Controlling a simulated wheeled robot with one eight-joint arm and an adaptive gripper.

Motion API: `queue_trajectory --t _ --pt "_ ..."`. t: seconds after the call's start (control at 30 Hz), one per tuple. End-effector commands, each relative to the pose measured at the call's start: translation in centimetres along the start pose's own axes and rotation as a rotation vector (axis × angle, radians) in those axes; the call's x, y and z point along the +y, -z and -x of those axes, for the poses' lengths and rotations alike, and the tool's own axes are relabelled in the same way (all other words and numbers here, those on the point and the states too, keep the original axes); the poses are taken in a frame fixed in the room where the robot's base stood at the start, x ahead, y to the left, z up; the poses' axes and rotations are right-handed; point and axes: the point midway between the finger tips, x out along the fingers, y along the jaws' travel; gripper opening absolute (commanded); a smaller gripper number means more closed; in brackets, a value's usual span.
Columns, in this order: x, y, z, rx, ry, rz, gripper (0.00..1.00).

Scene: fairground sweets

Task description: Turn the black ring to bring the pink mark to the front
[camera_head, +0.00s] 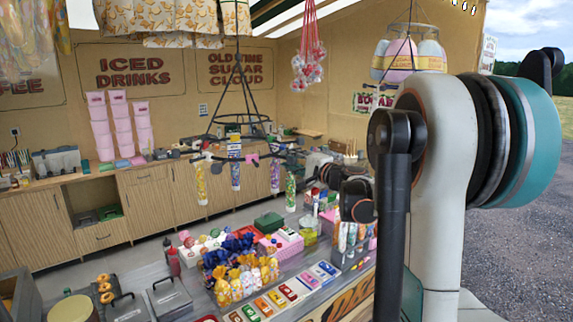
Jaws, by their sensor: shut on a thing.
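The black ring (215,158) hangs under a black frame with a smaller ring above it, near the middle of the view. Several bright wrapped tubes (235,175) hang from it. A small pink mark (254,158) shows on the ring, a little right of its middle. My gripper (293,160) is at the ring's right side, at the end of my arm coming in from the right. It is shut on the ring there. The fingertips are small and dark, partly lost against the ring.
Below the ring, a counter is crowded with yellow sweet bags (246,279), coloured cards (290,290), a green box (269,222) and grey lidded bins (169,296). Wooden cabinets (160,212) stand behind.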

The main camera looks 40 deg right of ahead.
Motion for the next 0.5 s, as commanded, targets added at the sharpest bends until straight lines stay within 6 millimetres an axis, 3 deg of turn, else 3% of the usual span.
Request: queue_trajectory --t 0.5 --pt "0.1 3.5 -1.0 0.002 0.0 0.0 0.15"
